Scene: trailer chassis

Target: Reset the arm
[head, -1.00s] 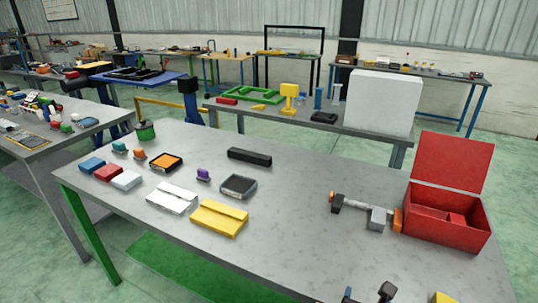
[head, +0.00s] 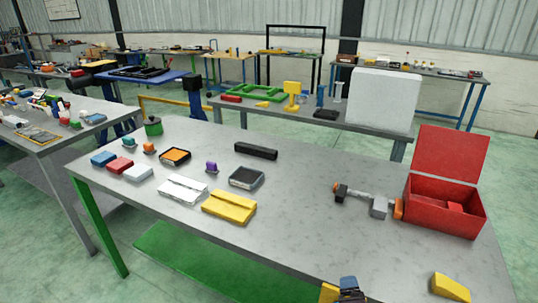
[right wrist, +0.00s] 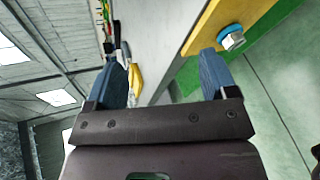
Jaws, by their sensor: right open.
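My right gripper (right wrist: 162,78) is open in the right wrist view, its two blue fingers spread wide with nothing between them. A yellow part (right wrist: 215,25) with a hex bolt (right wrist: 231,38) shows beyond the right-hand finger; I cannot tell whether they touch. In the head view, the dark blue tip of my right gripper (head: 349,288) shows at the bottom edge, by the near side of the grey table (head: 300,215). The rest of that arm is out of frame. My left gripper is in neither view.
The table holds a red open box (head: 445,213), a grey tool-like part (head: 360,200), a yellow case (head: 229,206), a white case (head: 183,190), a black bar (head: 256,151) and several small blocks. A yellow block (head: 451,287) lies near the front right. The table's middle is clear.

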